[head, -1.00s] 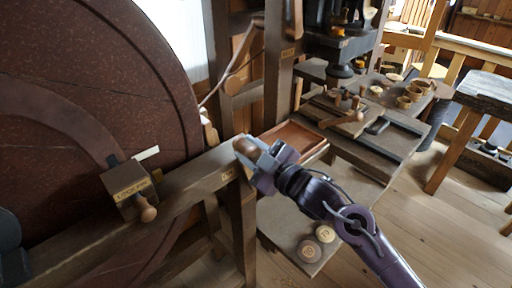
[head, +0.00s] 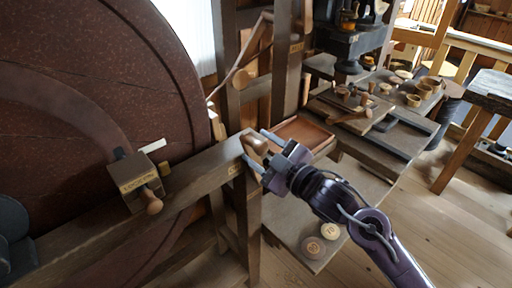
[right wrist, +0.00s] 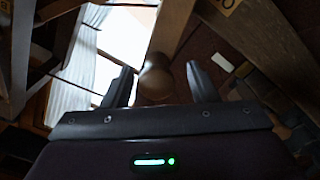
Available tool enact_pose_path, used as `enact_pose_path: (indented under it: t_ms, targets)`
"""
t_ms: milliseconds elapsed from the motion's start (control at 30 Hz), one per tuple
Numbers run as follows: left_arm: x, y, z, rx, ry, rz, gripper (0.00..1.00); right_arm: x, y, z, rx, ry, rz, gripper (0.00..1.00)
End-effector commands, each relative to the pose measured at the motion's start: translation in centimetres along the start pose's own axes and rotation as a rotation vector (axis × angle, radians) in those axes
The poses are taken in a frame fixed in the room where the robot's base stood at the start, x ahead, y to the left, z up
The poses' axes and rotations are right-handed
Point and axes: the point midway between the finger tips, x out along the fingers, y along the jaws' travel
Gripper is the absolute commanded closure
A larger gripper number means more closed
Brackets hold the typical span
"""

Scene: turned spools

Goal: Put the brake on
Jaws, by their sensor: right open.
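A large red-brown wheel (head: 110,75) fills the left of the head view. A wooden beam (head: 200,178) runs in front of it, with a small, unreadable label near its right end. A rounded brown wooden knob (head: 256,146) stands at that end; I cannot tell for sure that it is the brake handle. It also shows in the right wrist view (right wrist: 156,80). My right gripper (head: 260,150) is open, its two fingers on either side of the knob, with gaps visible in the wrist view. My left gripper is not in view.
A labelled block (head: 130,178) with a wooden peg knob is on the beam to the left. A shallow wooden tray (head: 305,132) lies just behind my right gripper. A bench with bowls stands to the right; open floor lies at lower right.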

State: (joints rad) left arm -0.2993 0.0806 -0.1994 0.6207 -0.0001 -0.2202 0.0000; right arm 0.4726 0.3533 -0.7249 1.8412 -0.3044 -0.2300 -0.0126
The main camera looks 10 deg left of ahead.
Motion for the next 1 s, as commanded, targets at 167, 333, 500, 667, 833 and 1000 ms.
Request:
enact_pose_path:
  t_ms: [167,333,500,667,833,1000]
  targets:
    - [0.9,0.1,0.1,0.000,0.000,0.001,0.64,-3.3,-0.3,0.3,-0.002,-0.002,-0.003,0.47]
    - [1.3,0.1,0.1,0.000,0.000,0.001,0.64,-5.3,-0.3,0.2,0.000,-0.002,-0.004,0.47]
    - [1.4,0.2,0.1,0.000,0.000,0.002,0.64,-6.0,-0.2,0.1,0.001,-0.001,-0.004,0.47]
    - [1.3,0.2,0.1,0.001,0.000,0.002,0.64,-6.0,-0.2,0.0,0.001,-0.001,-0.004,0.47]
    - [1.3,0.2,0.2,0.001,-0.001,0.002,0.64,-5.9,-0.2,0.0,0.001,-0.001,-0.004,0.47]
    - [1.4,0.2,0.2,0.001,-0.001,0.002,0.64,-6.4,-0.3,0.7,0.040,-0.048,0.025,0.47]
